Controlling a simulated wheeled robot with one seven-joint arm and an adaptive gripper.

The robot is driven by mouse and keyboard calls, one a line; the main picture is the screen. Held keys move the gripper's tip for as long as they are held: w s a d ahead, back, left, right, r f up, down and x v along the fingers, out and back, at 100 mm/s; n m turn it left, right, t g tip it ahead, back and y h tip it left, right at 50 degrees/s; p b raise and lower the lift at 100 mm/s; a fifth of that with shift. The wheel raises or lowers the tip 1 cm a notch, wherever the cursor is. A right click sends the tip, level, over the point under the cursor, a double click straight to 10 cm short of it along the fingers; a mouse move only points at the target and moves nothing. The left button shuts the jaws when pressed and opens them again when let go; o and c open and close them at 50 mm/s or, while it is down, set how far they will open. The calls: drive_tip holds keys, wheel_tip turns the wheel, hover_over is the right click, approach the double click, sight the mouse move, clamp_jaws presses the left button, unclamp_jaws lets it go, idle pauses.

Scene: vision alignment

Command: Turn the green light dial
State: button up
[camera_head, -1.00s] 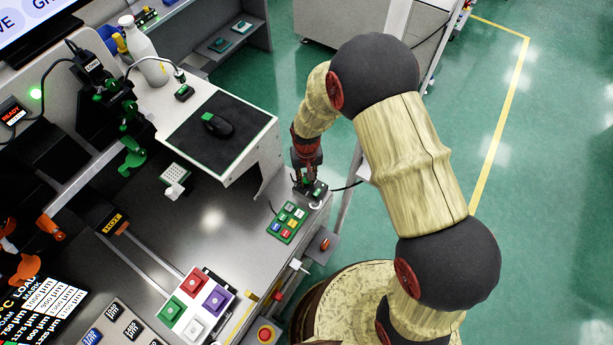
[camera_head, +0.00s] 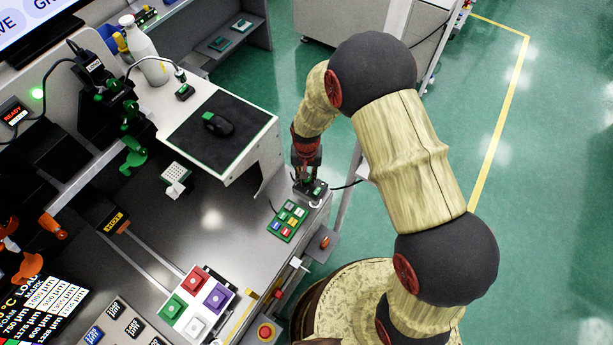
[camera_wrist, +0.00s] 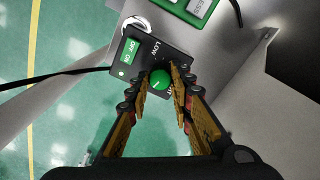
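The green round dial (camera_wrist: 160,80) sits on a small black control box (camera_wrist: 140,62) marked "LOW", with a green ON/OFF switch on it. In the wrist view my gripper (camera_wrist: 161,72) points down at the box, one finger on each side of the dial. The fingers stand apart and close to the dial's edges. I cannot tell whether they touch it. In the head view my gripper (camera_head: 307,180) is over the box (camera_head: 314,190) at the bench corner, and the dial is largely hidden there.
A green-edged button pad (camera_head: 288,220) lies beside the box. A black cable leaves the box. A raised white shelf (camera_head: 262,150) with a mouse mat stands to the left. A red emergency button (camera_head: 266,332) is at the front. Open green floor lies to the right.

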drive_tip(key=o, duration=0.5)
wheel_tip(320, 180, up, 12)
idle(0.6)
idle(0.4)
